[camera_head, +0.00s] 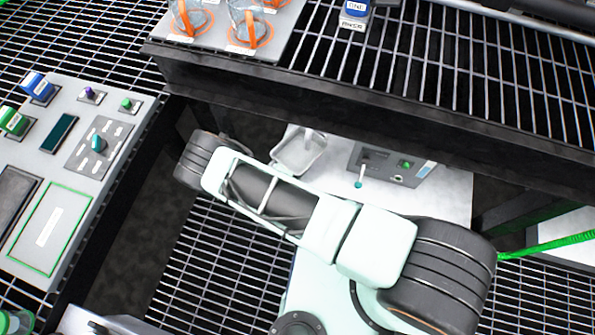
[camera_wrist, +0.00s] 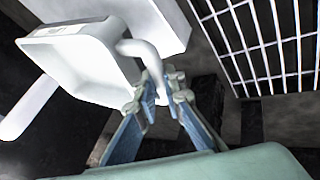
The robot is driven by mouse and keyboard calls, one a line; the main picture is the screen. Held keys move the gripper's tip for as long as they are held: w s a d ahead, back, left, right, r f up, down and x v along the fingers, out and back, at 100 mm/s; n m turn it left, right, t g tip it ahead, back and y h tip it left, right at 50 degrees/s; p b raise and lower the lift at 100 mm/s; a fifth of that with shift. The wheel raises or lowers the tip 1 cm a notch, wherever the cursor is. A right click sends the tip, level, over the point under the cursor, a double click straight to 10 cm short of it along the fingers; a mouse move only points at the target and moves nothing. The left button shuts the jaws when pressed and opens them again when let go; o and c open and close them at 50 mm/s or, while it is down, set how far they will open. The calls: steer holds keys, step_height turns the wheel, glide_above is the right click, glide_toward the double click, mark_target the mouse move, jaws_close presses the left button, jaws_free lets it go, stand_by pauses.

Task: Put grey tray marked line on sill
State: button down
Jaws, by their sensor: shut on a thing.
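The grey tray (camera_wrist: 85,65) fills the upper left of the wrist view, with a small label on its far rim that I cannot read. My gripper (camera_wrist: 160,88) is shut on the tray's curved handle (camera_wrist: 140,50). In the head view the tray (camera_head: 299,155) shows just beyond my arm, over or on a pale surface (camera_head: 445,203) below the dark shelf. I cannot tell whether it touches that surface. My fingers are hidden behind my arm in the head view. Nothing in view is clearly identifiable as the sill.
A control panel (camera_head: 75,150) is at left. Open grating (camera_head: 215,265) lies below.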

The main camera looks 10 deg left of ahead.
step_height(320, 180, down, 9)
steer(key=b, duration=0.3)
steer(key=c, duration=2)
jaws_free()
